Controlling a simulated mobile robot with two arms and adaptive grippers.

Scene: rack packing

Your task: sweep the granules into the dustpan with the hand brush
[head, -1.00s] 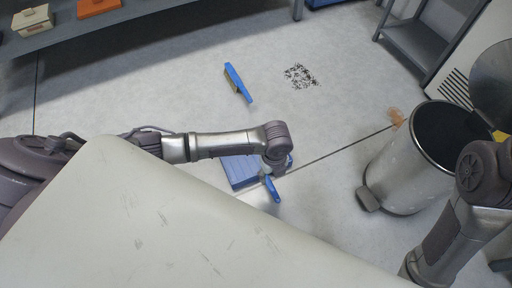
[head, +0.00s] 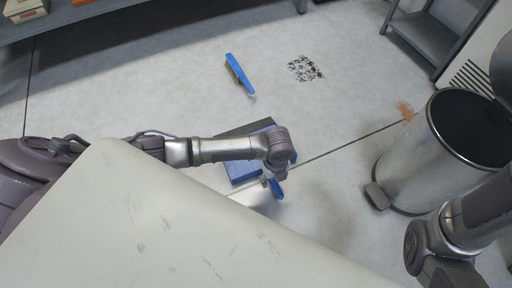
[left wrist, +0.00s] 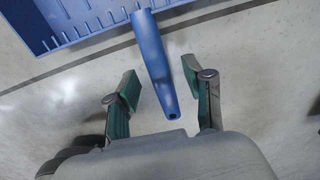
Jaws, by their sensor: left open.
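The blue dustpan (head: 243,172) is on the floor, partly hidden by my left arm in the head view; it also shows in the left wrist view (left wrist: 65,18). Its blue handle (left wrist: 153,60) reaches between the fingers of my left gripper (left wrist: 160,82). The fingers are open, with gaps on both sides of the handle. In the head view, the left gripper (head: 270,178) is over the handle. The hand brush (head: 240,75), with blue back and tan bristles, lies farther off. The dark granules (head: 306,68) lie scattered right of it. My right gripper is out of view.
Grey shelves (head: 430,35) stand at the back right. The floor between brush and granules is clear.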

